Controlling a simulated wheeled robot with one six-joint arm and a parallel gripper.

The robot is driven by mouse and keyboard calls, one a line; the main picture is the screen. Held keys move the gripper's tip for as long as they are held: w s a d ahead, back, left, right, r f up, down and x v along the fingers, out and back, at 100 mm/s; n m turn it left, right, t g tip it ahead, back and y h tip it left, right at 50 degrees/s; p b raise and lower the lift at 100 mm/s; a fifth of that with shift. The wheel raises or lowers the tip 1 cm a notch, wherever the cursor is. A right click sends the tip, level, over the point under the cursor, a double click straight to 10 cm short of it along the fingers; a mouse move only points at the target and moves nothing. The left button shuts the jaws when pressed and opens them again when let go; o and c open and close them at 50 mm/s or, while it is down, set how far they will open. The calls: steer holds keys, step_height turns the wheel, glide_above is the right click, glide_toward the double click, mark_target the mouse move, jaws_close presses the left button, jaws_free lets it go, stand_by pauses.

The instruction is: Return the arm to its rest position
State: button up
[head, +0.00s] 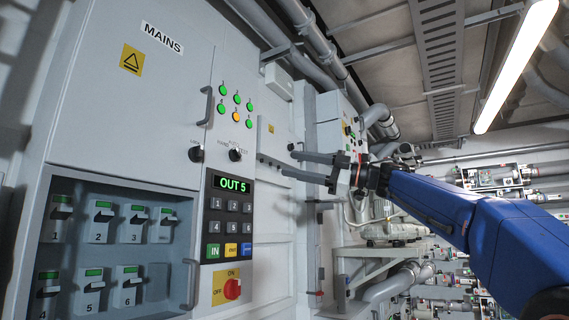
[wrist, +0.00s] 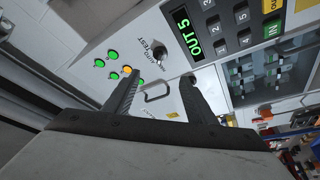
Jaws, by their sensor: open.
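My gripper (head: 289,163) is open and empty at the end of my blue arm (head: 425,208) in the head view. Its two dark fingers point left toward the grey MAINS cabinet (head: 130,85). In the wrist view the fingers of my gripper (wrist: 159,79) are spread apart with nothing between them. Beyond them are a small handle (wrist: 158,94), a rotary knob (wrist: 160,51) and the OUT 5 display (wrist: 182,24). The fingers appear apart from the panel, though the exact distance is hard to tell.
The cabinet carries a keypad (head: 232,222), a red switch (head: 232,289), green lamps and one orange lamp (head: 236,117). Numbered breakers sit in a recess (head: 118,185). Pipes (head: 330,55) run overhead. A grey pump (head: 395,230) on a bracket stands behind my arm.

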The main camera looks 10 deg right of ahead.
steer(key=shift+s+d+f, duration=0.15)
steer(key=shift+d, duration=0.35)
